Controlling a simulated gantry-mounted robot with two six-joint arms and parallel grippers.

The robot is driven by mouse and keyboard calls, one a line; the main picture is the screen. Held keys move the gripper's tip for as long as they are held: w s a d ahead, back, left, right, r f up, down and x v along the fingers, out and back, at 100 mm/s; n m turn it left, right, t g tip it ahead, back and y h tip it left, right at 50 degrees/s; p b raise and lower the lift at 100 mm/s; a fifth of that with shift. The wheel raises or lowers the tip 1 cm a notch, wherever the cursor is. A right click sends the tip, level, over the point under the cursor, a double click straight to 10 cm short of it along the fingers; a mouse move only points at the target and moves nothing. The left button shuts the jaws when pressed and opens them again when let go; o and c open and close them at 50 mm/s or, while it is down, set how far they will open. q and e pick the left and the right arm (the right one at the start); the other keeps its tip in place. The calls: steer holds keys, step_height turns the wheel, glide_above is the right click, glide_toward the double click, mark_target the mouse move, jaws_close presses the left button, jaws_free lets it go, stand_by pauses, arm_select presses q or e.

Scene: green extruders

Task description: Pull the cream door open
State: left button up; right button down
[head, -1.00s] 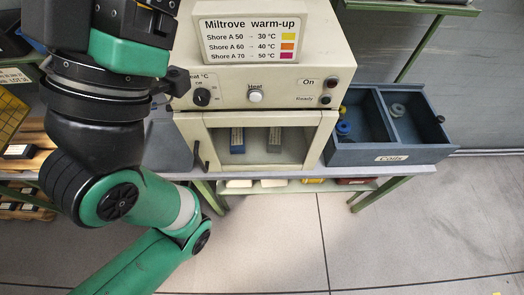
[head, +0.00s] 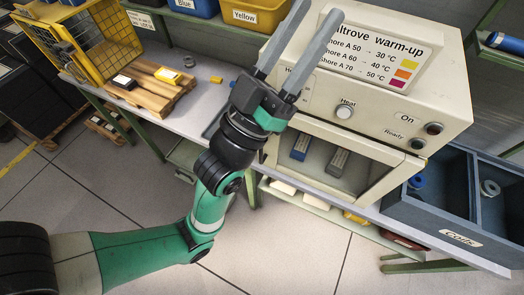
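The cream warm-up oven (head: 452,95) stands on the bench at the right, with its cream door (head: 397,182) low on the front. The door looks shut; a blue block and a grey block show through its window. My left gripper (head: 316,14) has its two long grey fingers apart with nothing between them. The fingers point up and overlap the left part of the oven's control panel in the picture. The wrist covers the area by the door's left edge, so the handle there is largely hidden. I cannot tell any contact. My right gripper is out of view.
A blue-grey bin (head: 415,215) with a "Coils" label stands right of the oven. A wooden pallet (head: 150,90) and a yellow cage (head: 85,45) are on the bench at the left. Open floor (head: 300,250) lies in front.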

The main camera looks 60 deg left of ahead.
arm_select(q)
steer(key=a+f+g+y+b, duration=0.1)
steer(key=a+f+g, duration=0.2)
steer(key=f, duration=1.4)
steer(key=n+g+y+b, duration=0.1)
steer(key=g+y+b, duration=0.15)
steer(key=g, duration=0.45)
glide_toward(260, 152)
steer(key=shift+h, duration=0.35)
steer(key=x, duration=0.7)
steer(key=b+x, duration=0.1)
steer(key=x, duration=0.2)
steer(key=shift+w+a, duration=0.3)
steer(key=shift+a, duration=0.1)
jaws_close()
